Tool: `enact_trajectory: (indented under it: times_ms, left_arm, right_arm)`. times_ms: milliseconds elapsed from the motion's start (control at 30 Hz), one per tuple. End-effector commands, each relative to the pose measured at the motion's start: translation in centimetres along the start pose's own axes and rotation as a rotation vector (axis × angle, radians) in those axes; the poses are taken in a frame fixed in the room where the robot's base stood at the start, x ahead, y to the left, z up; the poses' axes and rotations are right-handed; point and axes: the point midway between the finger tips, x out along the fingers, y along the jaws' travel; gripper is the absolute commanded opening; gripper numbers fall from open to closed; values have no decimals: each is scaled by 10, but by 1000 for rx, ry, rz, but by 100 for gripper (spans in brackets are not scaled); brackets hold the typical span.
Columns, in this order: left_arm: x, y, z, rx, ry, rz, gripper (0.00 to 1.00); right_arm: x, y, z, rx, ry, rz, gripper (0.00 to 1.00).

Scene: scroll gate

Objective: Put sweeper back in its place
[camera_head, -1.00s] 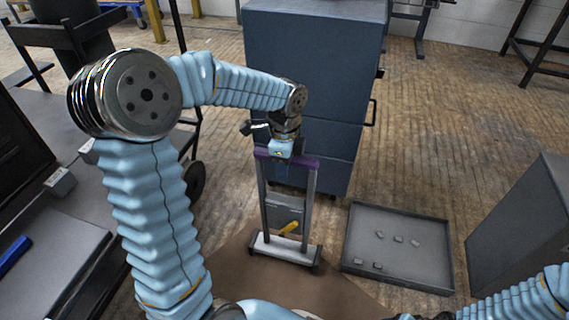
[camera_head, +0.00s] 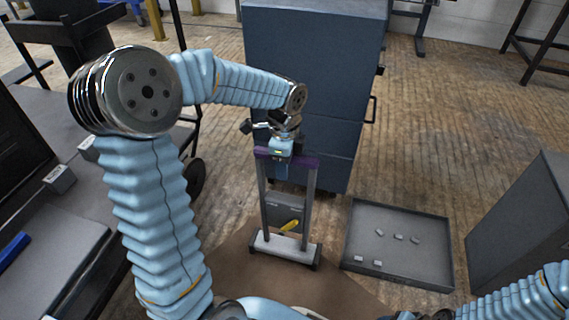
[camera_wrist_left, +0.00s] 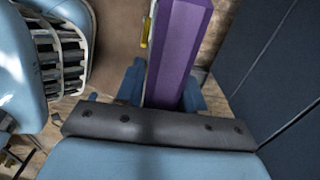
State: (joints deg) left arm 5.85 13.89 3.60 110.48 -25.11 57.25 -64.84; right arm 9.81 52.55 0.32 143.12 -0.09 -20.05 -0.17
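The sweeper stands upright on the floor, with a purple top bar (camera_head: 300,161), two grey uprights and a pale, wide base (camera_head: 284,249). A grey plate with a yellow handle (camera_head: 290,225) sits low between the uprights. My left gripper (camera_head: 281,165) is at the purple bar, left of its middle. In the left wrist view the purple bar (camera_wrist_left: 178,50) runs between the blue fingers of my left gripper (camera_wrist_left: 162,92), one close against each side, so it looks shut on the bar. My right arm enters at the lower right; its fingers do not show.
A blue cabinet (camera_head: 312,80) stands right behind the sweeper. A shallow grey tray (camera_head: 398,272) with several small pieces lies to the right. A grey box (camera_head: 525,225) stands at the far right. A dark cart (camera_head: 60,240) is on the left. Floor is free beyond the tray.

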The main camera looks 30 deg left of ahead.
Motion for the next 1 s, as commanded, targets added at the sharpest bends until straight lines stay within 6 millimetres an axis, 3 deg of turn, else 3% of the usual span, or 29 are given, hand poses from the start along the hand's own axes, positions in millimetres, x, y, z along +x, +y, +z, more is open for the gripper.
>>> enact_trajectory:
  times_ms: [33, 133, 500, 633, 1000]
  left_arm:
    - [-1, 0, 0, 0, 0, -1, 46]
    - [0, 0, 0, 0, 0, 0, 62]
    - [-4, 1, 0, 0, -1, 3, 62]
    - [-27, 0, 0, 0, 0, 1, 62]
    - [-114, 0, 0, 1, 1, 0, 62]
  right_arm:
    - [0, 0, 0, 0, 0, 0, 62]
    - [0, 0, 0, 0, 0, 0, 62]
    - [-2, -1, 0, 0, -1, -1, 62]
    - [-8, -3, 0, 0, 1, 0, 62]
    - [-26, -7, -2, 1, 6, 5, 62]
